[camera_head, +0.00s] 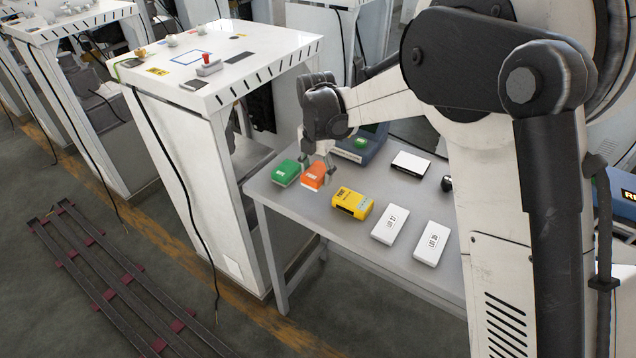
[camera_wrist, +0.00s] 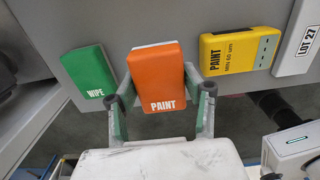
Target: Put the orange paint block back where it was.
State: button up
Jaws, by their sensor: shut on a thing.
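The orange paint block (camera_head: 314,175) is at the left part of the grey table, between a green block and a yellow block. In the wrist view the orange block (camera_wrist: 158,75) shows its "PAINT" label and sits between the two fingers. My gripper (camera_head: 318,160) reaches down over it in the head view, and in the wrist view my gripper (camera_wrist: 160,95) has a finger on each side of the block. It is shut on the block. Whether the block touches the table or is slightly above it, I cannot tell.
The green "WIPE" block (camera_wrist: 90,75) is close on the left. The yellow "PAINT" block (camera_head: 352,203) is to the right, then two white "LOT" boxes (camera_head: 390,225). A blue device (camera_head: 360,143) and a white-topped box (camera_head: 410,163) stand behind. A white cabinet (camera_head: 190,170) stands left of the table (camera_head: 345,240).

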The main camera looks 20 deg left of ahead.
aim_at(318, 170)
jog(key=shift+d+f, duration=0.15)
jog(key=shift+f, duration=1.9)
jog(key=shift+w+f, duration=0.1)
jog(key=shift+f, duration=0.05)
jog(key=o, duration=1.2)
notch_tip(318, 170, up, 12)
jog(key=shift+r, duration=0.15)
